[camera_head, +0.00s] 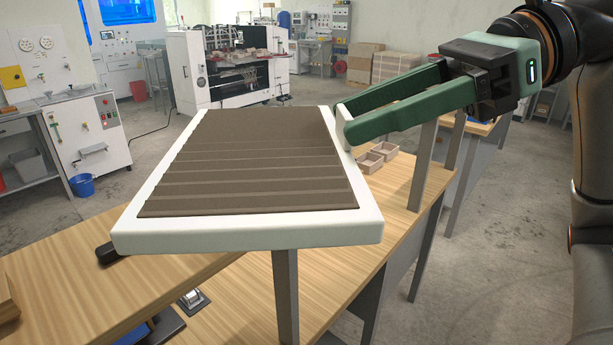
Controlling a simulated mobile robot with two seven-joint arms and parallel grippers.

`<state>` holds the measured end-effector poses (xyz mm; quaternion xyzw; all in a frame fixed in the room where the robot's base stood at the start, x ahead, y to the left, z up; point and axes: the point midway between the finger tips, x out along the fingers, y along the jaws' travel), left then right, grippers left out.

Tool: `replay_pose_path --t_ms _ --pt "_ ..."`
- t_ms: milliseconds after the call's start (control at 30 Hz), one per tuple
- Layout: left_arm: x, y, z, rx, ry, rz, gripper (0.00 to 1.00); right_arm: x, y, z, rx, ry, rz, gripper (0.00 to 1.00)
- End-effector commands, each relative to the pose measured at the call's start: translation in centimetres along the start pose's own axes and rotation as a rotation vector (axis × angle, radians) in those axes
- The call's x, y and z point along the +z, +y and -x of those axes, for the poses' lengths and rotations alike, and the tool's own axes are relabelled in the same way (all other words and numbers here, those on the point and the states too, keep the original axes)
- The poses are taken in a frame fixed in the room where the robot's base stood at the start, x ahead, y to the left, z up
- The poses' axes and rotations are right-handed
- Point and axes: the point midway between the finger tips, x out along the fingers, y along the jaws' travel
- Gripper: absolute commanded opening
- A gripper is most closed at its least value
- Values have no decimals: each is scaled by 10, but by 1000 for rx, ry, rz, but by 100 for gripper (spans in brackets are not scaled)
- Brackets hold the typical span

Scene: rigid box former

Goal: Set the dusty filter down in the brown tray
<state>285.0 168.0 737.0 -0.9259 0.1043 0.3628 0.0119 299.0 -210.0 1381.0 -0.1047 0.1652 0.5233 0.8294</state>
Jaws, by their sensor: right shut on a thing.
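The dusty filter (260,165) is a large flat panel with a white frame and a brown pleated face, seen at the centre. My right gripper (342,120) comes in from the right, with green fingers shut on the filter's right edge. The panel appears held above the wooden table, face up; the far finger's tip is partly hidden behind the frame. I cannot make out for certain which thing is the brown tray; a brown edge (6,300) shows at the far left, mostly cut off. My left gripper is not in view.
The wooden table (90,300) lies under the filter. Small open boxes (371,163) stand to the filter's right. Grey posts (423,165) rise nearby, one below the filter (285,295). A black object (106,253) lies by the filter's left corner. Machines stand behind.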

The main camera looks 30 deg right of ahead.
Motion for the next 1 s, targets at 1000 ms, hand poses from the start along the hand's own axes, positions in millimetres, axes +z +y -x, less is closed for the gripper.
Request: replay_pose_path --t_ms 1000 --pt "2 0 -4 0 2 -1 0 -104 -123 -53 2 -1 -3 0"
